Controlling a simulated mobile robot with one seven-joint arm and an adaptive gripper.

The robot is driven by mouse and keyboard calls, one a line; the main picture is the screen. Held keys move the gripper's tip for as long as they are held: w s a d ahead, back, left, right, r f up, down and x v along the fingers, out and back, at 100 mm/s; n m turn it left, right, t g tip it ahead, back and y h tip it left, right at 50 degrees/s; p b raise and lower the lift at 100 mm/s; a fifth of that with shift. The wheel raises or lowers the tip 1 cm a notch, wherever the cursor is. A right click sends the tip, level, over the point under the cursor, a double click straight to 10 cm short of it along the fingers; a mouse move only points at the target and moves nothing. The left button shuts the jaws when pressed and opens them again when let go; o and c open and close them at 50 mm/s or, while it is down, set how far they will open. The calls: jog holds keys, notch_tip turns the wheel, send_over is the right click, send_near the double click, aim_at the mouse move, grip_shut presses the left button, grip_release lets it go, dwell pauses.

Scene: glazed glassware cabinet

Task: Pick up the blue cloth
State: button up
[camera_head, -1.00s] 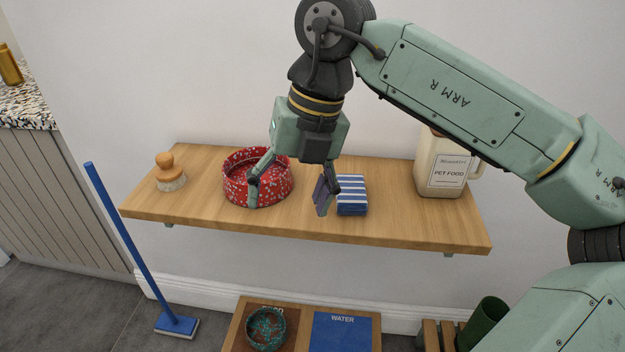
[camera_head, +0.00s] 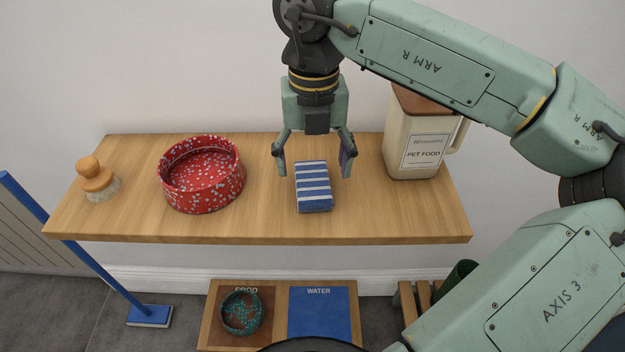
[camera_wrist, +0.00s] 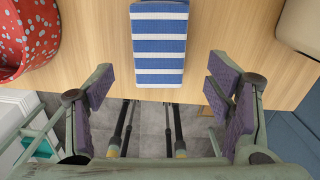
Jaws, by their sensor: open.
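The blue cloth (camera_head: 313,187) is folded, with blue and white stripes, and lies on the wooden shelf (camera_head: 260,225) right of the red bowl. My gripper (camera_head: 315,172) points down with its fingers spread wide. In the head view it stands over the far part of the cloth, one finger to each side, and nothing is between them. In the wrist view the cloth (camera_wrist: 160,42) shows at the top middle, beyond the fingertips (camera_wrist: 162,88), its upper end cut off by the frame. I cannot tell exactly how high the fingertips are above the shelf.
A red speckled bowl (camera_head: 203,190) stands left of the cloth, and a wooden-handled brush (camera_head: 97,181) farther left. A cream pet food container (camera_head: 413,140) stands to the right. Below are a feeding tray with a blue WATER mat (camera_head: 320,315) and a teal bowl (camera_head: 241,312). A blue broom (camera_head: 90,265) leans at left.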

aim_at(313, 180)
jog(key=shift+w+a+f+p, duration=0.1)
jog(key=shift+f+p, duration=0.35)
jog(key=shift+f, duration=0.9)
jog(key=shift+w+f+p, duration=0.1)
jog(key=shift+f+p, duration=0.35)
jog(key=shift+f, duration=0.85)
jog(key=c, duration=1.2)
jog(key=shift+r, duration=0.15)
notch_tip(313, 180, up, 10)
jog(key=shift+s+f+b, duration=0.1)
jog(key=shift+b, duration=0.95)
jog(key=o, duration=0.6)
jog(key=c, duration=0.5)
jog(key=shift+a, duration=0.1)
